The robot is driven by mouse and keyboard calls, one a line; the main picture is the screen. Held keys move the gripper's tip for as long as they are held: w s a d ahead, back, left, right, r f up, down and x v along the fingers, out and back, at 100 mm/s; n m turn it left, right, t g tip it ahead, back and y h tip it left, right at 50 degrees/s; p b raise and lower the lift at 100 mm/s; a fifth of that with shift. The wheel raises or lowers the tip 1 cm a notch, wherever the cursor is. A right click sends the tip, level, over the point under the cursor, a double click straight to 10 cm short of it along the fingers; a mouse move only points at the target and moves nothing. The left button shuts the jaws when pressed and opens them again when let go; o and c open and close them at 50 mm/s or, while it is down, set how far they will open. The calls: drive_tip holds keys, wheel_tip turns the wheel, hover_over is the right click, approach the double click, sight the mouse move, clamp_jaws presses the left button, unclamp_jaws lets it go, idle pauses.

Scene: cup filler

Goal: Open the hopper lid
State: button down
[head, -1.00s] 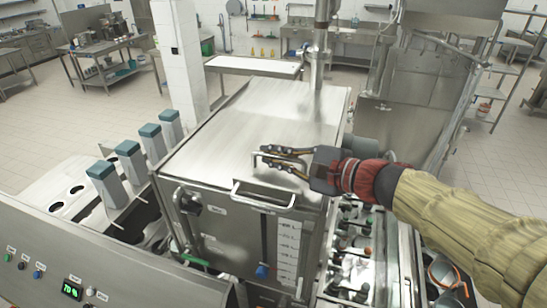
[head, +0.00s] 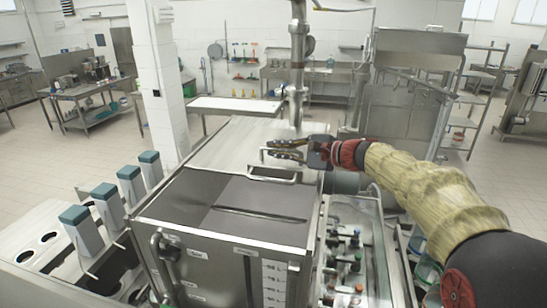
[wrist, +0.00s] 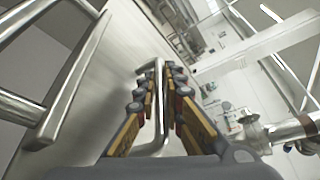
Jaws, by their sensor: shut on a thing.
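The steel hopper lid (head: 225,145) lies flat over the back part of the hopper (head: 300,225). The hopper's front part is uncovered, and its grey interior (head: 235,195) shows. My gripper (head: 285,150) is shut on the thin bar handle (head: 264,155) on top of the lid. In the wrist view the fingers (wrist: 157,105) lie on both sides of this bar (wrist: 157,70). A larger loop handle (head: 275,174) sits at the lid's front edge. It also shows at the left of the wrist view (wrist: 62,85).
Grey-green capped cartons (head: 82,230) stand in a row left of the hopper. Valves and fittings (head: 350,245) fill a bay to its right. A white pillar (head: 160,85) and a steel table (head: 240,105) stand behind. A vertical steel pipe (head: 298,65) rises behind the lid.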

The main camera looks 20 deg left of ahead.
drive_tip(key=shift+w, duration=0.5)
drive_tip(key=c, duration=1.9)
unclamp_jaws()
drive_tip(key=v, duration=1.2)
drive_tip(key=shift+w, duration=0.1)
